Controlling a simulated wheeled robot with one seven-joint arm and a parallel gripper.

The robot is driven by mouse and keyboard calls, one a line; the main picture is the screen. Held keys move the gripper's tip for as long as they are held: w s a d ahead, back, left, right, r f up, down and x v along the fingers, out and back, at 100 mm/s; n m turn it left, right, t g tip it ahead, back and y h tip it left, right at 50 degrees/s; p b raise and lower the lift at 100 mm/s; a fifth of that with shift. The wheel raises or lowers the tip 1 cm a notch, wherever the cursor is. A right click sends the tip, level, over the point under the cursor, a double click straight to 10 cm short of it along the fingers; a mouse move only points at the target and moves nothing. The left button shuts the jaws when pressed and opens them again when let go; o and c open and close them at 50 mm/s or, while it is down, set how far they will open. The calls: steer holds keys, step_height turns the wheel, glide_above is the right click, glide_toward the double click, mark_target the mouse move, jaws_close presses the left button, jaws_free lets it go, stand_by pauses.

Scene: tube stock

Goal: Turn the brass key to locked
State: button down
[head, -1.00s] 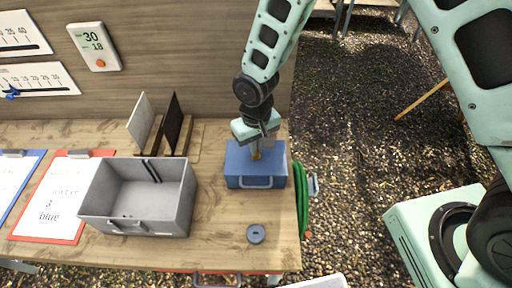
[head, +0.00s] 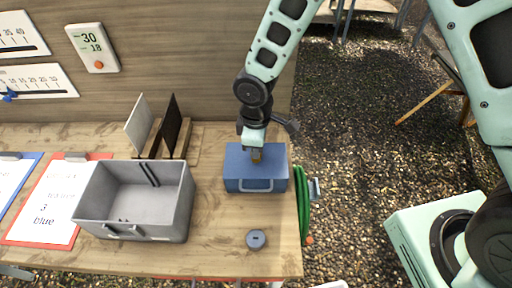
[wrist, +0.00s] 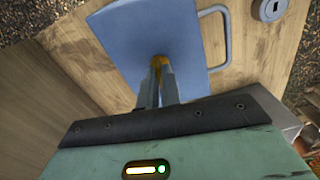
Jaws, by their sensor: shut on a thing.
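The brass key (wrist: 158,60) shows as a small golden piece between my fingertips in the wrist view, on top of the blue box (wrist: 115,30). In the head view the blue box (head: 240,177) stands at the table's right side, its handle facing the front. My gripper (head: 256,157) reaches down to the box top and is shut on the key; it also shows in the wrist view (wrist: 160,75). The fingers cover most of the key, and I cannot read any locked mark.
A grey open bin (head: 142,205) stands left of the box. A round grey disc (head: 256,239) lies in front of it. A green hose (head: 304,203) hangs at the table's right edge. Dark and white panels (head: 169,127) stand in a wooden rack behind the bin.

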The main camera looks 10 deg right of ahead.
steer(key=shift+n, duration=0.8)
steer(key=c, duration=1.6)
jaws_free()
step_height(320, 180, up, 17)
steer(key=b, duration=0.2)
steer(key=shift+r, duration=0.2)
